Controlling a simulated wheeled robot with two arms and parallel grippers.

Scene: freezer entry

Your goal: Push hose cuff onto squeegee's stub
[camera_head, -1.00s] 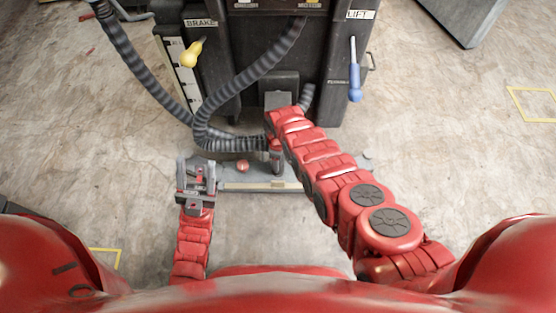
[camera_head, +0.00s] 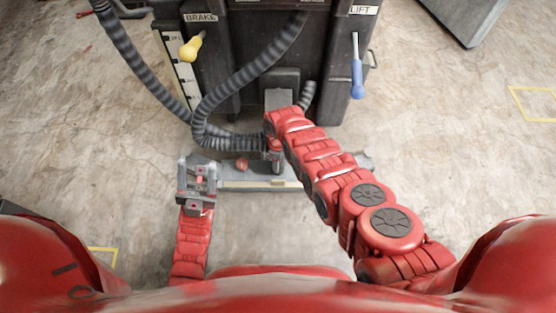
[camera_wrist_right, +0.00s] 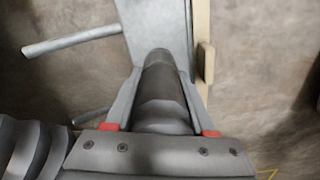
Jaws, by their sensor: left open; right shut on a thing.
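My right gripper (camera_wrist_right: 163,115) is shut on the dark hose cuff (camera_wrist_right: 160,92). In the right wrist view the cuff lies between the two fingers, its far end over the squeegee's grey body (camera_wrist_right: 145,22). The stub is not distinguishable there, so I cannot tell whether the cuff is around it or only above it. In the head view the squeegee (camera_head: 240,182) is a low grey bar on the floor, and my right gripper (camera_head: 275,160) points down at its middle, partly hidden by my arm. My left gripper (camera_head: 197,165) is open and empty by the squeegee's left end.
The grey ribbed hose (camera_head: 228,141) loops from the black machine (camera_head: 285,45) to my right gripper. The machine carries a yellow brake knob (camera_head: 191,48) and a blue lift lever (camera_head: 357,80). A red knob (camera_head: 242,164) sits on the squeegee. Floor to the right is clear.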

